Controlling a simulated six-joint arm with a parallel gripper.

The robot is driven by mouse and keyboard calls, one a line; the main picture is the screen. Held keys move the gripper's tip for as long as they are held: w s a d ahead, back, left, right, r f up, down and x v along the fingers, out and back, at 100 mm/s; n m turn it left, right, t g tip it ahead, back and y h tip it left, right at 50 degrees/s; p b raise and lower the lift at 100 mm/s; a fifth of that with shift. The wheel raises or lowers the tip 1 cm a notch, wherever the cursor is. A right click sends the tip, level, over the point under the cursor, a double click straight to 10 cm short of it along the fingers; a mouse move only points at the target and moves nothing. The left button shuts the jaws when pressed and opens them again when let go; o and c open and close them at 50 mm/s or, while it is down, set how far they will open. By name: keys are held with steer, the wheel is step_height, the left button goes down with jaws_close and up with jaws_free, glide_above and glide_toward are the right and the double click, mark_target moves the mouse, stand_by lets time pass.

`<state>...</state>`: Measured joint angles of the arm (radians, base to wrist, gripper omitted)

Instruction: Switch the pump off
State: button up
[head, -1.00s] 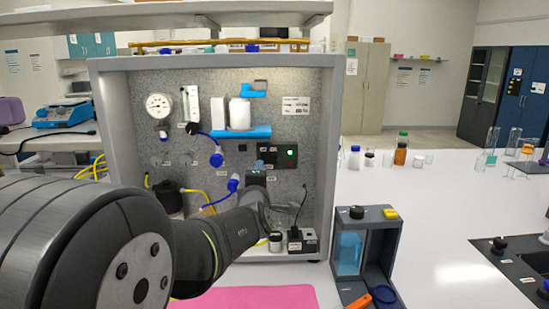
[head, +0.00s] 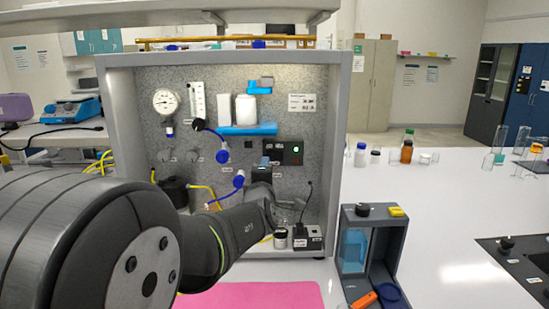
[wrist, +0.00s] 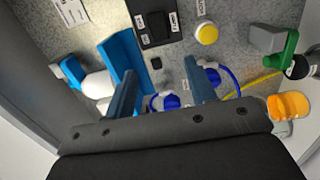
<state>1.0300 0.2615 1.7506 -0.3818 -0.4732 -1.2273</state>
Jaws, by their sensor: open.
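In the wrist view the jaws (wrist: 160,85) are open and empty, with two blue-grey fingers standing apart. A small black square (wrist: 156,63), possibly a switch, shows on the panel between and beyond the fingertips. A labelled black box (wrist: 155,22) is cut by the top edge of the wrist view. I cannot tell for certain which part is the pump's switch. My wrist hides some of the lower panel.
A white bottle (head: 246,109) stands on a blue shelf (head: 248,129). Blue connectors (head: 222,156) with hoses are close to my gripper. A gauge (head: 165,101) is at upper left. A small jar (head: 280,238) and black box (head: 307,237) are at the cabinet's lower right.

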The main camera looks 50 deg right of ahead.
steer(key=shift+c, duration=0.4)
steer(key=c, duration=0.4)
steer(key=shift+m, duration=0.5)
steer(key=c, duration=0.3)
steer(key=shift+a+m, duration=0.1)
steer(key=shift+m, duration=0.6)
jaws_close()
steer(key=m+g+h, duration=0.1)
steer(key=m+g, duration=0.1)
steer(key=m, duration=3.3)
glide_toward(279, 155)
steer(key=x, duration=0.6)
steer(key=shift+w+d+f, duration=0.1)
steer(key=shift+w+d, duration=0.15)
steer(key=shift+d, duration=0.05)
